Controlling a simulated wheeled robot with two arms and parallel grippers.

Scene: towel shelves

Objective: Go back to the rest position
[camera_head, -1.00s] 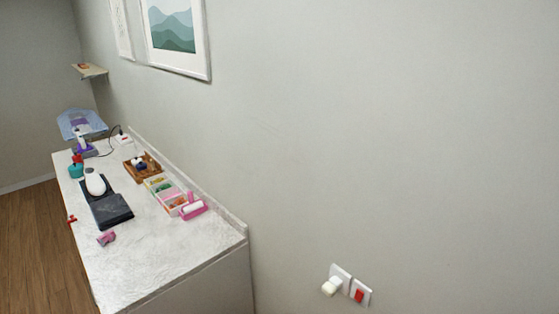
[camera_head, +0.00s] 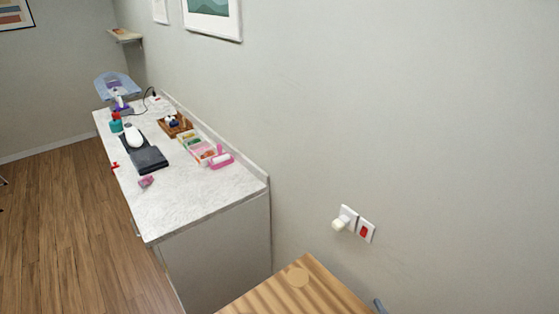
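Neither of my grippers shows in the head view, and neither arm is in sight. The task names no object. A white-topped counter (camera_head: 205,192) stands along the wall at the left. Small items lie on it, apart from any gripper that I can see.
Wooden floor (camera_head: 60,225) is open at the left. A wooden surface (camera_head: 325,290) shows at the bottom, close to the wall socket and red switch (camera_head: 365,231). The counter holds a dark tray (camera_head: 150,160), a wooden tray (camera_head: 178,128) and a pink roller (camera_head: 220,161).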

